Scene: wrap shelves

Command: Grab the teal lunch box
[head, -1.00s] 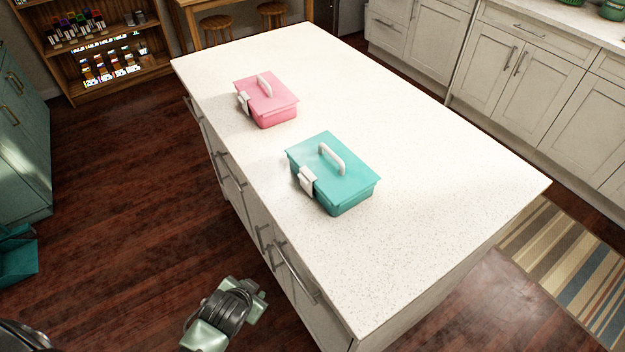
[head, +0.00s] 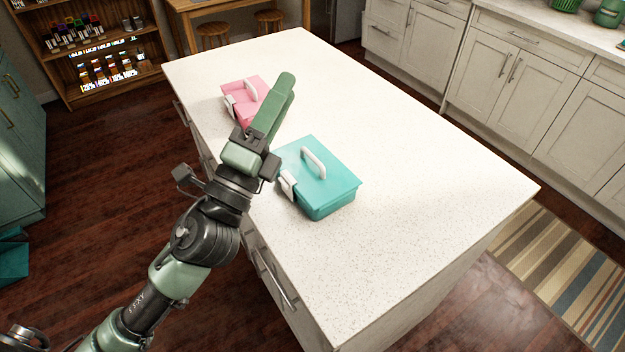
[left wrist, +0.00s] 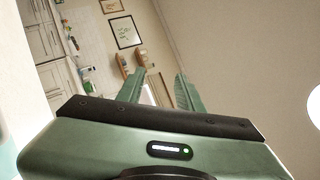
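The teal lunch box (head: 330,185) sits upright and closed on the white island, with a white handle on its lid and a white latch on its left side. My left gripper (head: 285,90) is raised over the island, up and left of the teal box in the head view, and partly covers the pink box. In the left wrist view its two fingers (left wrist: 160,88) stand apart with nothing between them. A sliver of teal shows at the left edge of that view. My right gripper is not in view.
A pink lunch box (head: 240,92) stands farther back on the white island (head: 420,200), partly hidden by my left gripper. The island top right of the boxes is clear. White cabinets (head: 510,70) line the right, and a wooden shelf (head: 150,70) stands at the back left.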

